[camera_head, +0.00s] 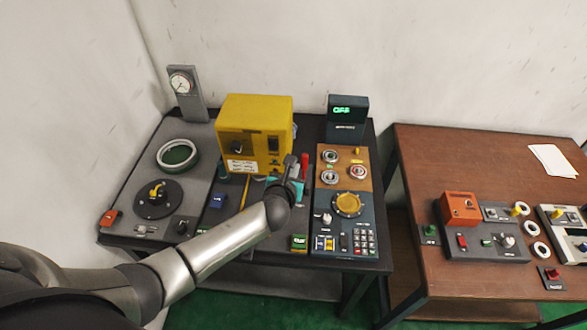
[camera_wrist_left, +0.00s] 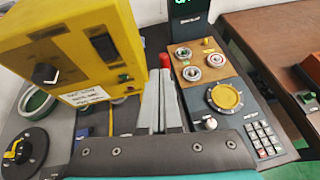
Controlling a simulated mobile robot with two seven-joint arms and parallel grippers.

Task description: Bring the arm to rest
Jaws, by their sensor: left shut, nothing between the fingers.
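My left arm (camera_head: 205,254) reaches in from the lower left of the head view, over the dark table. Its gripper (camera_head: 290,160) is beside the right side of the yellow box, left of the wooden panel with rings. In the left wrist view, the two grey fingers (camera_wrist_left: 160,75) are shut together with nothing between them. They point past the yellow box (camera_wrist_left: 75,60) and stand close to a red upright piece (camera_wrist_left: 171,110). Whether they touch it cannot be told. My right gripper does not show.
The dark table holds a dial gauge (camera_head: 182,85), a green-lined ring (camera_head: 178,155), a black round plate (camera_head: 158,198), a lit display (camera_head: 347,112) and a keypad panel (camera_head: 345,240). A brown table (camera_head: 440,165) with more devices stands right, across a gap.

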